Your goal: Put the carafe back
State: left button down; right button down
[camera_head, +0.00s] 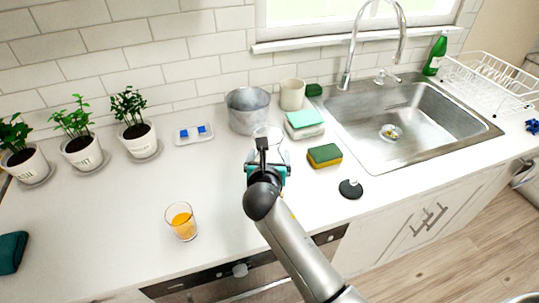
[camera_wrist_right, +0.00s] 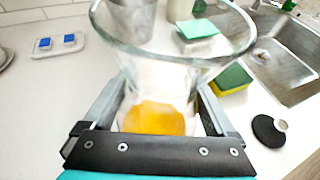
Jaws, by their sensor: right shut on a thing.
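The clear glass carafe (camera_wrist_right: 170,75) stands upright between the fingers of my right gripper (camera_wrist_right: 163,108), with its wide open mouth toward the top of the right wrist view. Orange liquid (camera_wrist_right: 155,118) shows low in it. In the head view the carafe (camera_head: 268,132) is largely hidden behind my right gripper (camera_head: 267,158), over the counter in front of the metal pot. I cannot tell whether its base touches the counter. A glass of orange juice (camera_head: 181,220) stands on the counter at the front left. My left gripper is not in view.
The metal pot (camera_head: 248,110) and cream cup (camera_head: 292,94) stand behind the carafe. Sponges (camera_head: 324,156) and a round black object (camera_head: 350,189) lie to its right, before the sink (camera_head: 400,125). Potted plants (camera_head: 82,150) line the left. The counter's left middle is clear.

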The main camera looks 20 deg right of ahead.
grip_release()
jog(key=p+v, duration=0.2)
jog(key=v, duration=1)
jog(key=shift+r, duration=0.1)
